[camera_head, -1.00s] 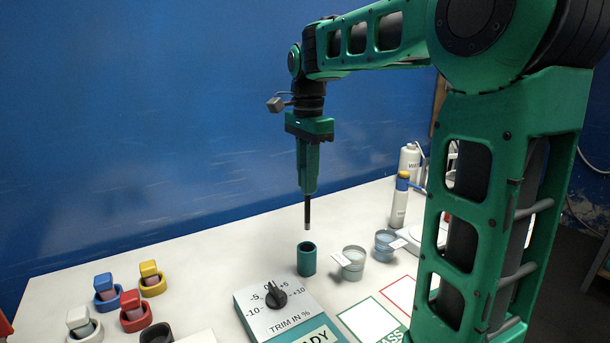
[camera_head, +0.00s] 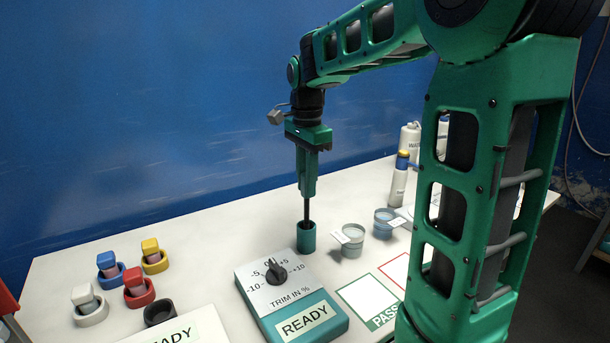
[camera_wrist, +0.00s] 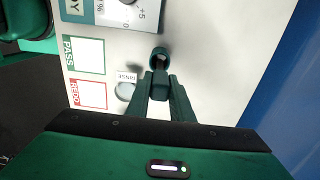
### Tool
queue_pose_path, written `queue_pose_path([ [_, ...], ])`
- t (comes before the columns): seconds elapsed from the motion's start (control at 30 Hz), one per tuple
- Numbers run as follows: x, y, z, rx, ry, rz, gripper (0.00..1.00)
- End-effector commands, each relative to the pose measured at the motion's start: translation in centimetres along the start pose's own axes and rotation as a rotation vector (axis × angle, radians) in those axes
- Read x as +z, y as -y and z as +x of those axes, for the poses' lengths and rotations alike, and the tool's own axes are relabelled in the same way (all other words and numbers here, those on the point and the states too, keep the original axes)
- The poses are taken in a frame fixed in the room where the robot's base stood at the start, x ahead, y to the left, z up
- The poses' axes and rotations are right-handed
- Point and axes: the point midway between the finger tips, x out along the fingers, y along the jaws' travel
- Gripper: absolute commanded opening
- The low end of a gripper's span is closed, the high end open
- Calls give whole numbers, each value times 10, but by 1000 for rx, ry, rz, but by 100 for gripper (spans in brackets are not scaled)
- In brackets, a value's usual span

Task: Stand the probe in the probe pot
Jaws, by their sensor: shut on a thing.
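The probe (camera_head: 307,212) is a thin dark rod, held upright in my gripper (camera_head: 308,194). Its lower end is inside the mouth of the probe pot (camera_head: 306,240), a small teal cylinder on the white table, so its tip is hidden. My gripper is shut on the probe's upper part, just above the pot. In the wrist view, my gripper (camera_wrist: 161,95) points at the pot (camera_wrist: 159,52), and the probe's dark shaft shows inside the pot's ring.
Two glass beakers (camera_head: 352,241) with labels stand right of the pot. The trim dial box (camera_head: 290,302) is in front. Bottles (camera_head: 398,180) stand at the back right. The table (camera_head: 215,250) left of the pot is clear.

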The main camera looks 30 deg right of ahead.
Motion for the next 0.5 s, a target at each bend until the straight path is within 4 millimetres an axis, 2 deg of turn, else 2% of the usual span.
queue_pose_path([
  [0.5,0,0,35,0,0,0,0],
])
